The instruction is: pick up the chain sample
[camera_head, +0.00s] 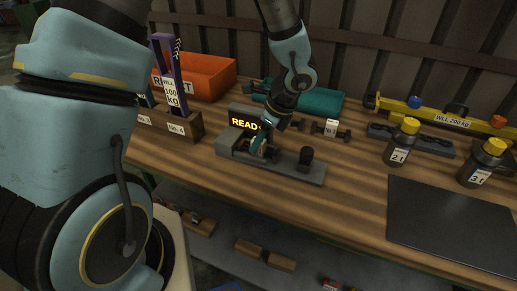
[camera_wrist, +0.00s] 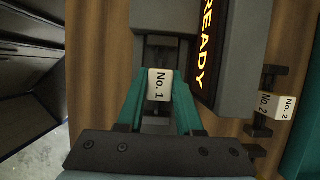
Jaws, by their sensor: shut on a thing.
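A chain sample with a white "No. 1" tag (camera_wrist: 159,85) is between the teal fingers of my gripper (camera_wrist: 158,108) in the wrist view. The fingers are shut on it. Dark links show above and below the tag, in line with the grey bed of the test machine (camera_wrist: 155,18). In the head view my gripper (camera_head: 258,146) points down at the left half of the machine (camera_head: 290,171), and the sample is mostly hidden by the fingers. I cannot tell whether the sample touches the bed. The machine's display (camera_head: 246,123) reads "READY".
Another sample tagged "No. 2" (camera_head: 331,128) lies behind the machine. An orange "REJECT" bin (camera_head: 215,76) and a teal tray (camera_head: 320,102) stand at the back. A wooden block (camera_head: 185,127) is left.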

